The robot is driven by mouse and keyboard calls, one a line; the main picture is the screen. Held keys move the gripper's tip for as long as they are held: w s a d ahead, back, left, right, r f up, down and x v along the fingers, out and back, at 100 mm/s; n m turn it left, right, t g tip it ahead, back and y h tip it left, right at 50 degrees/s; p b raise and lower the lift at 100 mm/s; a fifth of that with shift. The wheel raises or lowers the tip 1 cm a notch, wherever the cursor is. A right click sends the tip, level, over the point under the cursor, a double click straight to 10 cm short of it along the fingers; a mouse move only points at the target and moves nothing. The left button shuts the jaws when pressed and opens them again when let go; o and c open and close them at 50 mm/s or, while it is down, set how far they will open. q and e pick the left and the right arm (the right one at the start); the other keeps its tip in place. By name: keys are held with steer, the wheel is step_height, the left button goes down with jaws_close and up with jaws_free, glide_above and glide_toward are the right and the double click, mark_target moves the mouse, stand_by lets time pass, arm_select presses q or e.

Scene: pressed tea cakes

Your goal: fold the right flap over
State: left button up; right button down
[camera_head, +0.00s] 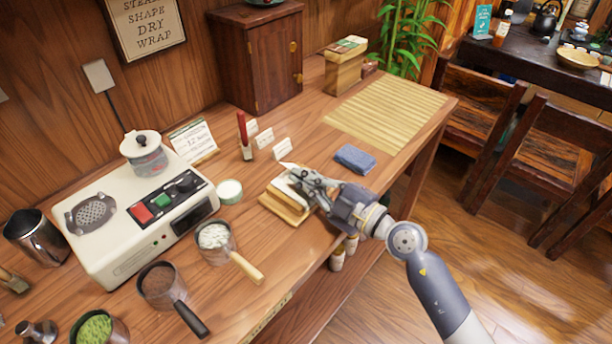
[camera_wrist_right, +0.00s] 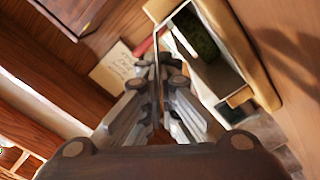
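A small wooden mold (camera_head: 284,209) stands near the front edge of the counter, with a white wrap (camera_head: 281,188) in it. In the right wrist view the mold (camera_wrist_right: 262,82) is at the upper right, its white lining (camera_wrist_right: 218,76) standing along the walls around dark green tea (camera_wrist_right: 197,36). My right gripper (camera_head: 303,177) is over the mold's right side and hides part of it. In the wrist view its fingers (camera_wrist_right: 157,68) come together at the tips, beside the lining's edge. I cannot tell whether they pinch any wrap. My left gripper is not in view.
A blue folded cloth (camera_head: 355,158) lies right of the mold, with a bamboo mat (camera_head: 387,112) behind. Small cards (camera_head: 282,148) stand behind.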

steer(key=shift+s+f+n, duration=0.1)
steer(key=shift+f+n, duration=0.1)
steer(key=shift+n, duration=0.3)
steer(key=c, duration=2.2)
jaws_free()
steer(key=shift+o, duration=0.2)
steer(key=shift+s, duration=0.1)
steer(key=v, duration=1.1)
steer(key=shift+s+d, duration=0.25)
steer(key=shift+d, duration=0.05)
